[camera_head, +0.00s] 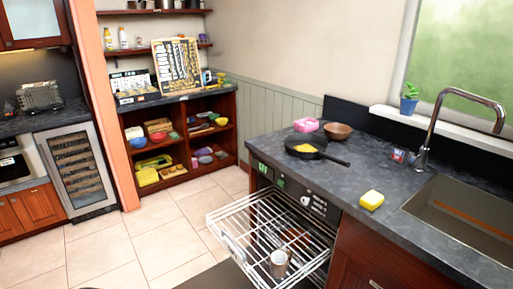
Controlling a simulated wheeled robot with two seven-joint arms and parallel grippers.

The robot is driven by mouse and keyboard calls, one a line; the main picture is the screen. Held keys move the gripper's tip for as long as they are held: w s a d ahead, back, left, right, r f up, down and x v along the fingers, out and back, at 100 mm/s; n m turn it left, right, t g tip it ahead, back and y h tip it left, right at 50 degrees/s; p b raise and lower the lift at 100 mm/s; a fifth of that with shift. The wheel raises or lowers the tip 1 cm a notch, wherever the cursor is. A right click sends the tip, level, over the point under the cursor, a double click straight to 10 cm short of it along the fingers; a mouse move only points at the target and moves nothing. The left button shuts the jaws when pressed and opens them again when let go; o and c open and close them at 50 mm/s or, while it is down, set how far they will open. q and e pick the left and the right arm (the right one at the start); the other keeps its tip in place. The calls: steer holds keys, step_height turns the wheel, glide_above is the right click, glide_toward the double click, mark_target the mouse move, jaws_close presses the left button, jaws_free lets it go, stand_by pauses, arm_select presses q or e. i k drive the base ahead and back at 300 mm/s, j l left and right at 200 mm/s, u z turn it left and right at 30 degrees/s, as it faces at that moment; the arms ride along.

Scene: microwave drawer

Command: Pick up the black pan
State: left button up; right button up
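The black pan (296,149) sits on the dark stone counter (365,171), near its back left part. Something yellow (306,148) lies in the pan. The pan's handle (335,160) points to the right and toward the front. Neither of my grippers can be made out in the head view. At the bottom edge a small dark shape shows, too little of it to name.
A wire rack (236,212) is pulled out below the counter, with a metal cup (279,263) on it. A pink container (306,124) and brown bowl (338,131) stand behind the pan. Tiled floor (165,242) is open at left.

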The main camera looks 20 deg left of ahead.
mark_target(301, 145)
steer(key=u, duration=0.25)
steer(key=i+l, duration=0.25)
steer(key=i, duration=0.2)
steer(key=i+l+u, duration=0.8)
steer(key=j+u, duration=0.1)
steer(key=u, duration=0.55)
